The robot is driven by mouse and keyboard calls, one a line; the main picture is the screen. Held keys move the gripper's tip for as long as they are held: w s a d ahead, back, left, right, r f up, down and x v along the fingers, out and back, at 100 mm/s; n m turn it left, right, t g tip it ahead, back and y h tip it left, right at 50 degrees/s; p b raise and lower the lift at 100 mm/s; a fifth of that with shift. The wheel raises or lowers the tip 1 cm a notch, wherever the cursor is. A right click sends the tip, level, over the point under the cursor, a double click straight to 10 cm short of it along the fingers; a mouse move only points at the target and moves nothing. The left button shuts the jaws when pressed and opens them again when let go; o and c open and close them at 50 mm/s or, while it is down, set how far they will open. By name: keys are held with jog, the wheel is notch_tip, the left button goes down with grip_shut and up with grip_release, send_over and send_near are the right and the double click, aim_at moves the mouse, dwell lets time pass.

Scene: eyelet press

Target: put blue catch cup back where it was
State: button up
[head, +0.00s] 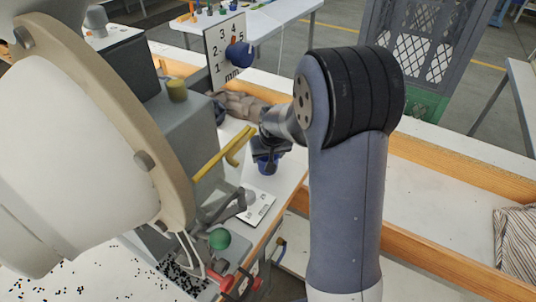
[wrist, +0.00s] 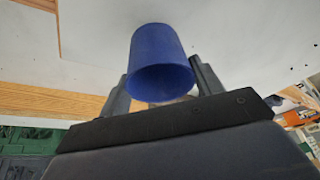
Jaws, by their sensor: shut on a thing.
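The blue catch cup (wrist: 158,55) is between the two fingers of my gripper (wrist: 160,85) in the wrist view, and the gripper is shut on it. In the head view the cup (head: 268,167) shows below my gripper (head: 268,150), near the right edge of the press table. The arm and gripper hide part of the cup there. I cannot tell whether its base touches anything.
The grey press (head: 190,130) with yellow handles (head: 222,155) stands left of the gripper. A numbered mm board (head: 225,50) rises behind it. A small white card (head: 258,205) lies in front of the cup.

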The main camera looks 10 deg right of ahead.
jog(key=shift+f, duration=0.2)
jog(key=o, duration=1)
jog(key=shift+r, duration=0.1)
jog(key=shift+s+r, duration=0.2)
jog(key=shift+r, duration=0.4)
jog(key=v, duration=1.1)
jog(key=shift+b, duration=0.35)
